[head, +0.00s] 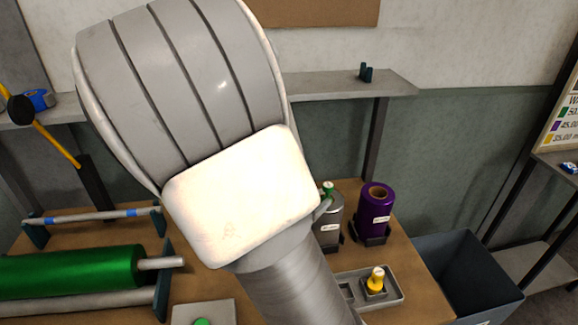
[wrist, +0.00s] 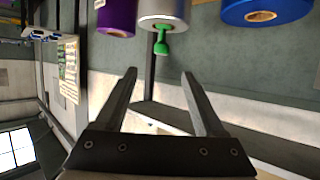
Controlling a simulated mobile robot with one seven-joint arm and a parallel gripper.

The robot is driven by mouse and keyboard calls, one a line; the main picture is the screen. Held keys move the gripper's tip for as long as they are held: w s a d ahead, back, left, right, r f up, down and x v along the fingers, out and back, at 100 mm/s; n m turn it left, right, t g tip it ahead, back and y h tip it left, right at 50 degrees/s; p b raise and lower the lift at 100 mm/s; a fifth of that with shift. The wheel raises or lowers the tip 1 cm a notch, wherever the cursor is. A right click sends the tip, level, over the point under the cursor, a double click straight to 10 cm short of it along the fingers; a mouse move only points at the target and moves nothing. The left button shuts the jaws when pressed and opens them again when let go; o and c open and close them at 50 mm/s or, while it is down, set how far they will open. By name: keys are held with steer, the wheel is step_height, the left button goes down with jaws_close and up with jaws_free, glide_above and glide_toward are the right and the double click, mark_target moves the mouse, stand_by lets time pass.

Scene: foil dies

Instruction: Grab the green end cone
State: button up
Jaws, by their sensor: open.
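The green end cone (head: 327,188) sits at the top end of a silver foil roll (head: 329,232), right of my arm in the head view. In the wrist view, the green cone (wrist: 161,42) points out from the end of the silver roll (wrist: 163,9). My gripper (wrist: 159,73) is open and empty. Its two fingertips are spread just short of the cone, one to each side in the picture, with no visible contact. In the head view my arm hides most of the gripper and part of the silver roll.
A purple roll (head: 376,210) stands close beside the silver one. A blue roll (wrist: 265,11) shows in the wrist view. A grey tray (head: 394,299) holds a yellow cone (head: 375,280). A large green roll (head: 70,267) lies at left. A dark bin (head: 465,275) is at right.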

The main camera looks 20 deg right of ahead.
mark_target(326, 189)
steer(key=b+x, duration=0.1)
steer(key=x, duration=0.6)
steer(key=shift+d+f, duration=0.2)
steer(key=shift+f, duration=0.05)
steer(key=shift+x, duration=2.95)
steer(key=shift+w+a, duration=0.2)
steer(key=shift+a, duration=0.05)
jaws_close()
